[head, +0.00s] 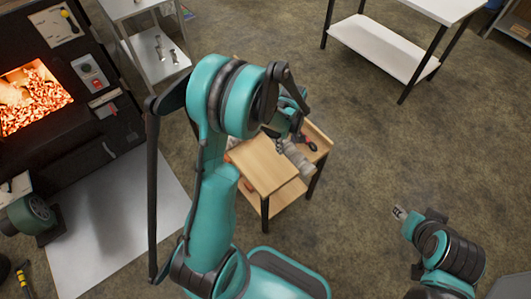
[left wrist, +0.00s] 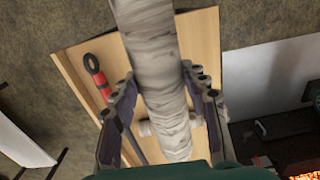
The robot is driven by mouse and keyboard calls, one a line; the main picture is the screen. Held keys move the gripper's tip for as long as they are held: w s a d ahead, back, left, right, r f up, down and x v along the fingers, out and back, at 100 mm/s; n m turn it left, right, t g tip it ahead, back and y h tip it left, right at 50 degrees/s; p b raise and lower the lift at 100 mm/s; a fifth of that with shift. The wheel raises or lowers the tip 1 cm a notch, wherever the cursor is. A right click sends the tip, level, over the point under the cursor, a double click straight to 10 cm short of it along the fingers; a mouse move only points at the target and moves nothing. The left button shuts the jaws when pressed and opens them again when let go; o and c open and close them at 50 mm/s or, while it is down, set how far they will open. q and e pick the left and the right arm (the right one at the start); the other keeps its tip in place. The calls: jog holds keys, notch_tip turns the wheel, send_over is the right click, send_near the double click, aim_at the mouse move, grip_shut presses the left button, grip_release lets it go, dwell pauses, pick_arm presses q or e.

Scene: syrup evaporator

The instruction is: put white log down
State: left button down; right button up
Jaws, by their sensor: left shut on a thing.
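The white log (left wrist: 148,45), pale with dark bark marks, runs lengthwise between the fingers of my left gripper (left wrist: 160,82) in the left wrist view. The gripper is shut on it, above a small wooden table (head: 262,165). In the head view the log (head: 298,158) shows only partly below the left gripper (head: 284,135), and my arm hides much around it. Another pale piece (left wrist: 147,128) lies crosswise beneath the held log. My right gripper (head: 400,213) is over the floor at the right, away from the table; its jaws are too small to read.
A red-handled tool (left wrist: 103,80) lies on the table beside the log. A glowing firebox (head: 32,95) stands at the left, with a grey floor sheet (head: 110,225) before it. White shelved tables stand at the back (head: 385,50). The floor right of the wooden table is clear.

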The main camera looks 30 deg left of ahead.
pick_arm(q)
jog(key=w+a+f+b, duration=0.1)
jog(key=a+f+b, duration=0.1)
jog(key=a+f, duration=0.1)
jog(key=w+a+f+b, duration=0.1)
jog(key=a+f+b, duration=0.1)
jog(key=a+f, duration=0.2)
jog(key=w+a+f+b, duration=0.1)
jog(key=a+f+b, duration=0.1)
jog(key=a+f, duration=0.2)
jog(key=shift+w+a, duration=0.1)
jog(key=shift+w, duration=0.05)
jog(key=shift+f, duration=0.25)
jog(key=c, duration=0.9)
grip_release()
jog(key=shift+o, duration=0.4)
jog(key=shift+r, duration=0.1)
